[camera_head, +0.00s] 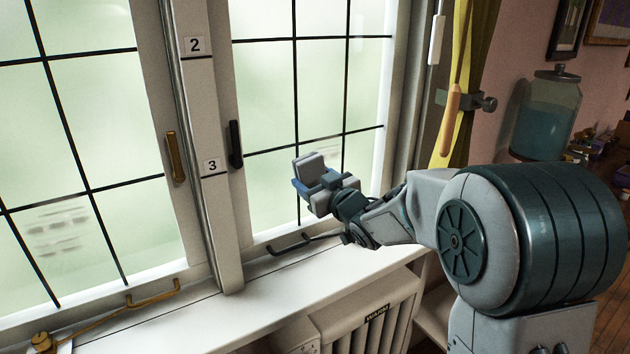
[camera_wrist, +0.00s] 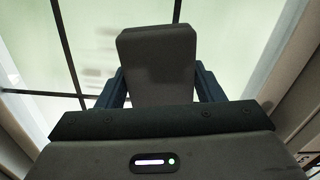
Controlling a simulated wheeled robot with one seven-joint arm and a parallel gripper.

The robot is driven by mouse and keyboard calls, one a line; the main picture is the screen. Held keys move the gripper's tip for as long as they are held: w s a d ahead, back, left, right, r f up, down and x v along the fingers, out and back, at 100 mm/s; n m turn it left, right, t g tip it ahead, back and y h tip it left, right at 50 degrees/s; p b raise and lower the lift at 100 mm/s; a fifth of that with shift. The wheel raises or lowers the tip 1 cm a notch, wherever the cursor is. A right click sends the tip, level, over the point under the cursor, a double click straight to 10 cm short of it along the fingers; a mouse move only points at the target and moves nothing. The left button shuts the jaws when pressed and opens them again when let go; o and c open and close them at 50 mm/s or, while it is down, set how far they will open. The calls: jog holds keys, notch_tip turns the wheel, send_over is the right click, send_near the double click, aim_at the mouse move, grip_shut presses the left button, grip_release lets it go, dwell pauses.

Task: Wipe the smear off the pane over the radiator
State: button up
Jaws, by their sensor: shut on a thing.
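My gripper (camera_head: 316,182) is shut on a grey block-like pad (camera_head: 309,167), held up in front of the right window's lower panes. The pad also shows in the wrist view (camera_wrist: 157,65), upright between the dark blue fingers (camera_wrist: 207,84). I cannot tell whether it touches the glass. Faint grey streaks of a smear (camera_head: 330,151) show on the right window, just right of and behind the pad. Streaks also show left of the pad in the wrist view (camera_wrist: 97,73). The white radiator (camera_head: 345,329), labelled WARM, stands below this window.
The left window has another grey smear (camera_head: 57,228) low on its glass. A black handle (camera_head: 235,144) and a brass handle (camera_head: 174,157) project from the frames. The white sill (camera_head: 240,303) carries window stays. A yellow strip (camera_head: 453,95) and a blue-filled jar (camera_head: 546,115) are at right.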

aim_at(324, 173)
jog(key=shift+x, duration=0.8)
jog(key=shift+w+d+p, duration=0.2)
jog(key=shift+w+d, duration=0.25)
jog(key=shift+d, duration=0.3)
jog(key=shift+w+d+p, duration=0.15)
jog(key=shift+w+d, duration=0.3)
jog(key=shift+d, duration=0.3)
jog(key=shift+w+d+p, duration=0.3)
jog(key=shift+w+d, duration=0.4)
jog(key=shift+d, duration=0.25)
jog(key=shift+w+d+p, duration=0.3)
jog(key=shift+w+d, duration=0.4)
jog(key=shift+d, duration=0.3)
jog(key=shift+w+d+p, duration=0.3)
jog(key=shift+w+d, duration=0.45)
jog(key=shift+d, duration=0.2)
jog(key=shift+a, duration=0.15)
